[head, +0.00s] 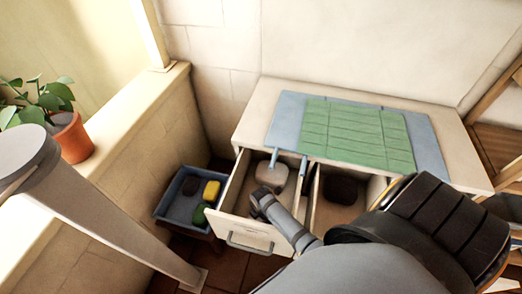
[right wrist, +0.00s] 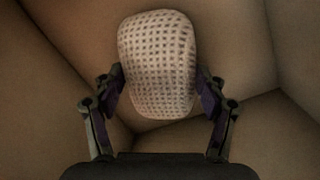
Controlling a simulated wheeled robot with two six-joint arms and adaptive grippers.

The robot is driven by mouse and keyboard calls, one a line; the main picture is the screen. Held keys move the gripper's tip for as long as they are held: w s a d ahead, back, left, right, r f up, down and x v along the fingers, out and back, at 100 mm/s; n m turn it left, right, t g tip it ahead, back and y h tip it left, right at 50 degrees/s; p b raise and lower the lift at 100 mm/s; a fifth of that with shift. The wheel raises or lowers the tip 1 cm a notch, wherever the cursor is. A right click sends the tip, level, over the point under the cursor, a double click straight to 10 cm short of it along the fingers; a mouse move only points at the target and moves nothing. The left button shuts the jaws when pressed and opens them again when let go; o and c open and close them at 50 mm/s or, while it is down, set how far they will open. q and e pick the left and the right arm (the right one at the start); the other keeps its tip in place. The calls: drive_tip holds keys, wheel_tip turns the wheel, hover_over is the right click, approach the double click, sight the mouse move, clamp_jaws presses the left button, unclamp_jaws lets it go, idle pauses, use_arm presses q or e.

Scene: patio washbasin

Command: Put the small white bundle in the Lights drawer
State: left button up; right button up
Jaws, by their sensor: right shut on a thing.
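The small white bundle (head: 272,172) is a pale rounded block inside the open left drawer (head: 232,233) of the cabinet. In the right wrist view the bundle (right wrist: 158,65) shows a woven, dotted surface. My right gripper (head: 268,187) reaches down into this drawer. In the wrist view its two fingers (right wrist: 160,98) are on either side of the bundle's lower part, shut on it. I cannot tell whether the bundle touches the drawer floor. No drawer label is readable. My left gripper is not in view.
A second open drawer space (head: 330,215) on the right holds a dark item (head: 341,189). A blue tray (head: 165,208) with yellow, green and dark pieces stands left. A green mat (head: 345,135) lies on a blue cloth (head: 428,150) on the cabinet top. A potted plant (head: 72,140) stands left.

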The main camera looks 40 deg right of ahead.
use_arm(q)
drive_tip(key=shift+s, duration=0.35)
use_arm(e)
drive_tip(key=o, duration=1.2)
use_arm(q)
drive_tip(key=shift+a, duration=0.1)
use_arm(e)
drive_tip(key=shift+r, duration=0.1)
use_arm(q)
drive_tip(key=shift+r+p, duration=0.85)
drive_tip(key=shift+p, duration=0.05)
use_arm(e)
drive_tip(key=r, duration=0.4)
drive_tip(key=s+r, duration=0.1)
drive_tip(key=r, duration=0.2)
drive_tip(key=s+a+r, duration=0.1)
drive_tip(key=r, duration=0.3)
drive_tip(key=shift+r, duration=0.35)
